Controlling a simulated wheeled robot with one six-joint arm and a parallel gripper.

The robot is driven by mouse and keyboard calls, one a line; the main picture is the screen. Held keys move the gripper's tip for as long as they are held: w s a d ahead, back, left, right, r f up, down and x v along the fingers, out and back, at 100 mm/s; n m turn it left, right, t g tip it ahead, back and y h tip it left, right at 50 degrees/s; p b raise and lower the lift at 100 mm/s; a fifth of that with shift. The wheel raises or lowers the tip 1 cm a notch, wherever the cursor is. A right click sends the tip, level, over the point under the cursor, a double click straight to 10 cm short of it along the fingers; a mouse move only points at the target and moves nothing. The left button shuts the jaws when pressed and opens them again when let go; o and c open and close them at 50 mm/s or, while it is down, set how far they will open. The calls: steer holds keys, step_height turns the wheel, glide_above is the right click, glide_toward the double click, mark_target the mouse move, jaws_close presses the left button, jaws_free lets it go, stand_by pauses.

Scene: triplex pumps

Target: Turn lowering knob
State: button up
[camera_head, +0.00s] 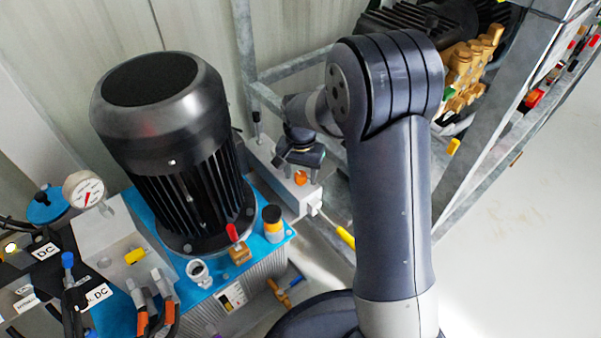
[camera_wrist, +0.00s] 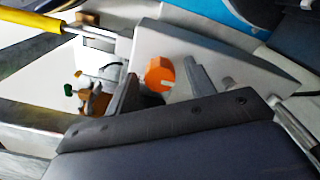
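An orange round knob (camera_head: 300,178) sits on the light grey box (camera_head: 264,158) beside the motor. It also shows in the wrist view (camera_wrist: 160,74), with a pale mark on its lower edge. My gripper (camera_head: 302,160) is just above and beside the box, very close to the knob. In the wrist view, my gripper (camera_wrist: 161,76) is open, with one finger left of the knob and one right of it. The knob is visible in the gap between the fingers. I cannot tell whether either finger touches it. No label marks the knob as the lowering one.
A large black motor (camera_head: 178,150) stands on a blue tank (camera_head: 262,240) left of my arm. A yellow-handled lever (camera_head: 344,236) runs from the box's near end. A galvanized frame (camera_head: 480,150) with brass pump parts (camera_head: 468,70) stands right. Bare floor (camera_head: 520,235) is free at right.

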steer(key=c, duration=0.9)
